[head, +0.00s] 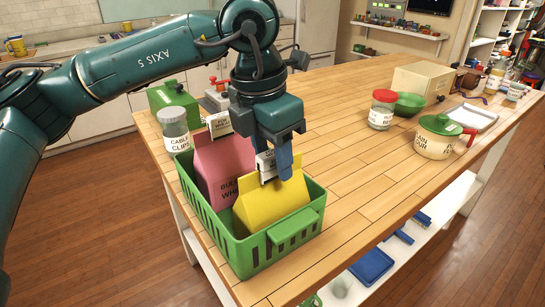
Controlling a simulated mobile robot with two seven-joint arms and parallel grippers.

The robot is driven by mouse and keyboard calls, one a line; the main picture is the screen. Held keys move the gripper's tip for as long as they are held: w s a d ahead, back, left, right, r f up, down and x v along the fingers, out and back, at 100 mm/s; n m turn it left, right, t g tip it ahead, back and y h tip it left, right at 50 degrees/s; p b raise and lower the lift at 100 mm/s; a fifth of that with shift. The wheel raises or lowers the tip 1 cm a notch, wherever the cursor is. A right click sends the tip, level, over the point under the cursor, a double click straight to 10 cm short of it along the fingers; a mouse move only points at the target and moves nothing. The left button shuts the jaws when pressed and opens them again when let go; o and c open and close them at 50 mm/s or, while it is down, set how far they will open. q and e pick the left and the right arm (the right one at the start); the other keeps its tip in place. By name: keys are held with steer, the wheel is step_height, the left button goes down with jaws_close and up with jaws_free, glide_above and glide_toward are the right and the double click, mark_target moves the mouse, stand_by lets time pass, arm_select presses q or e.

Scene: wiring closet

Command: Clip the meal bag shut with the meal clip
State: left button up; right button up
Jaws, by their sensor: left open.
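A yellow bag (272,208), which I take as the meal bag, stands upright in the front of a green basket (254,250) on the wooden counter. A small white clip (266,166) with dark lettering sits at the bag's top edge; its lettering is too small to read surely. My left gripper (284,165) is directly above the yellow bag, fingers pointing down beside the clip. It is open, and its fingers partly hide the clip and the bag's top. Whether the clip grips the bag's top cannot be told. My right gripper is out of view.
A pink bag (222,165) with another white clip (219,124) on top stands behind the yellow one. A cable clips jar (174,130) is close to the basket. A red-lidded jar (382,110), green bowl (408,104) and green-lidded pot (436,137) stand right. The middle counter is clear.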

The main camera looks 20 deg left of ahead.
mark_target(261, 157)
arm_select(q)
step_height(261, 157, up, 12)
steer(key=s+a, duration=0.1)
steer(key=shift+s, duration=0.3)
stand_by(0.3)
